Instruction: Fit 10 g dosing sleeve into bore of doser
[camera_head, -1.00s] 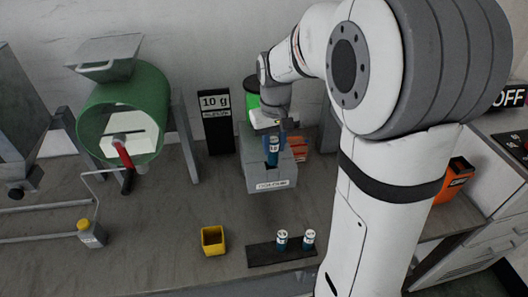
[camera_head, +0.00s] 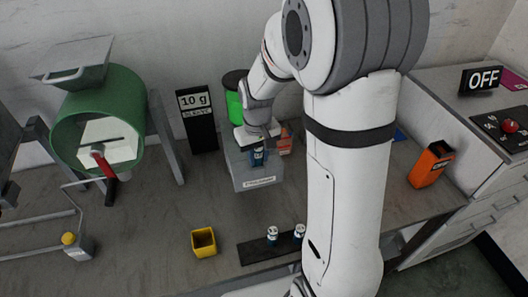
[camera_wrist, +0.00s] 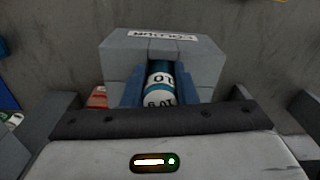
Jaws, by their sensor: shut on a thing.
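The doser is a grey box (camera_head: 258,182) with a white label on its front; it stands on the bench at the middle. The 10 g dosing sleeve (camera_head: 258,157) is a small blue and white cylinder marked 10. My gripper (camera_head: 259,148) is shut on it from above, at the slot in the doser's front. In the wrist view the sleeve (camera_wrist: 160,86) sits between the blue jaw pads, close against the notch of the grey doser (camera_wrist: 195,62). The bore is hidden, so I cannot tell how deep the sleeve is in it.
A rack (camera_head: 262,250) with two more sleeves and a yellow cup (camera_head: 203,242) stand in front. A black 10 g sign (camera_head: 197,122) stands behind left, a green drum (camera_head: 97,120) further left. An orange container (camera_head: 430,165) is at right.

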